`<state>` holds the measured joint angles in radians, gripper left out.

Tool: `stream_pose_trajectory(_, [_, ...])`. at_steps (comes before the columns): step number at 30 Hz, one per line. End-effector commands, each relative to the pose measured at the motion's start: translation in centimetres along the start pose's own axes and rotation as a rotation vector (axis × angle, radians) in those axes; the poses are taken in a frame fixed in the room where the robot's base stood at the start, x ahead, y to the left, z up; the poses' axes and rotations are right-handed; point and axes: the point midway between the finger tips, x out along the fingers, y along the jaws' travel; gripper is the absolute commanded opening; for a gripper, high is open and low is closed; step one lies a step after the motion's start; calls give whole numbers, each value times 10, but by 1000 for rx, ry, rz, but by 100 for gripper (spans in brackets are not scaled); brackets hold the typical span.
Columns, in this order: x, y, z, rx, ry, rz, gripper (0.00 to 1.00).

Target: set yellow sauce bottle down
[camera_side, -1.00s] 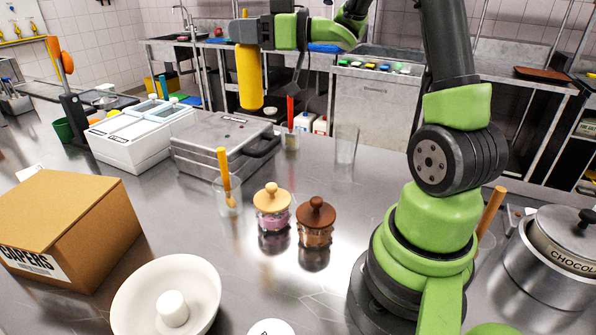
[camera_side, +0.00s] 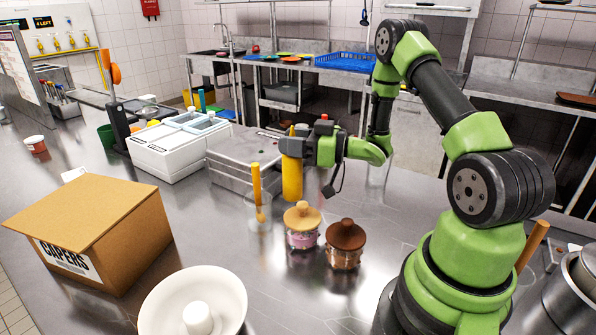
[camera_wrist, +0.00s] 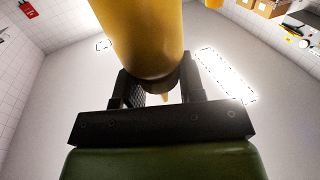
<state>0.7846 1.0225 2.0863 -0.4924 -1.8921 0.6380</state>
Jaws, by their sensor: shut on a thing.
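The yellow sauce bottle (camera_side: 292,179) hangs upright in my gripper (camera_side: 293,147) in the side view. Its lower end is just above and behind the jar with the pale wooden lid (camera_side: 302,217); I cannot tell whether it touches the counter (camera_side: 400,215). In the wrist view the bottle (camera_wrist: 145,38) fills the top middle, between the two dark fingers of my gripper (camera_wrist: 162,90), which are shut on it. Part of the bottle's top is hidden by the gripper.
A jar with a dark brown lid (camera_side: 346,238) stands right of the pale-lidded one. A clear cup with an orange-handled utensil (camera_side: 257,195) is to the left. A metal grill box (camera_side: 235,150) is behind. A capers carton (camera_side: 135,240) and white bowl (camera_side: 225,285) are nearer.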

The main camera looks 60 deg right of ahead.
Motion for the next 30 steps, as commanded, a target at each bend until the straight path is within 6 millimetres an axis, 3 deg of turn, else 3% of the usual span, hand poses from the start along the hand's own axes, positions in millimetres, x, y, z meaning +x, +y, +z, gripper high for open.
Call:
stream_pose_trajectory(12, [0, 0, 45, -1, 0, 0, 0])
stream_pose_trajectory(24, [0, 0, 50, -1, 0, 0, 0])
stream_pose_trajectory(25, [0, 0, 49, -1, 0, 0, 43])
stream_pose_trajectory(27, [0, 0, 49, -1, 0, 0, 59])
stream_pose_trajectory(30, [0, 0, 49, -1, 0, 0, 62])
